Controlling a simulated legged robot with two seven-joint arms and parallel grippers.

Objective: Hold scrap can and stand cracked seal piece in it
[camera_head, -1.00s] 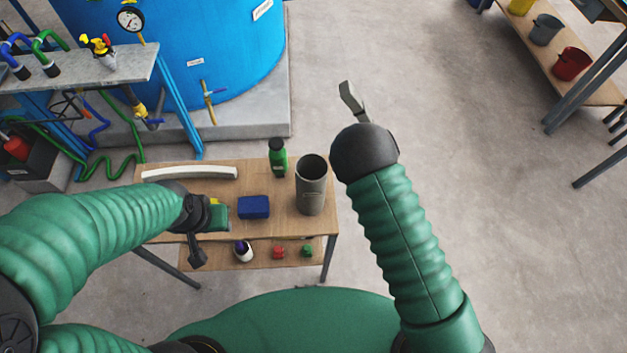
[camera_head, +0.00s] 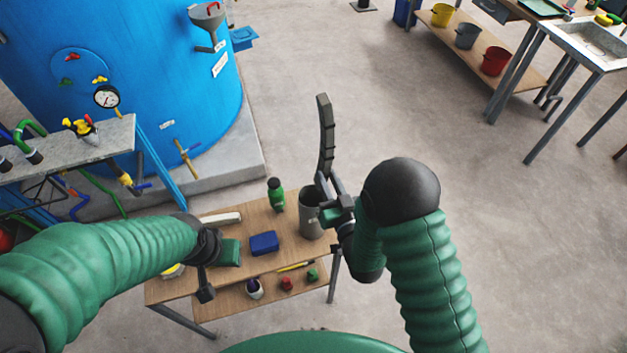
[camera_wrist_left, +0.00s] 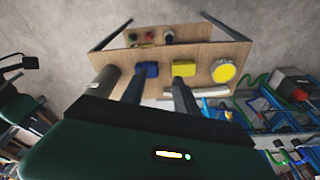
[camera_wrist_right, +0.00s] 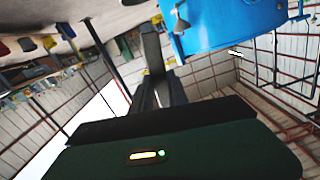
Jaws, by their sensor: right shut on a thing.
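The scrap can (camera_head: 311,222) is a grey open-topped cylinder standing upright at the right end of the small wooden table. The cracked seal piece (camera_head: 326,135) is a dark, slightly curved ribbed strip. My right gripper (camera_head: 327,187) is shut on its lower end and holds it upright, by the can's rim in the head view; I cannot tell whether its bottom is inside. The piece also shows in the right wrist view (camera_wrist_right: 152,50). My left gripper (camera_head: 206,275) is over the table's left part, fingers apart and empty in the left wrist view (camera_wrist_left: 160,95), clear of the can (camera_wrist_left: 104,80).
The blue tank (camera_head: 130,80) stands behind. Floor to the right is open.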

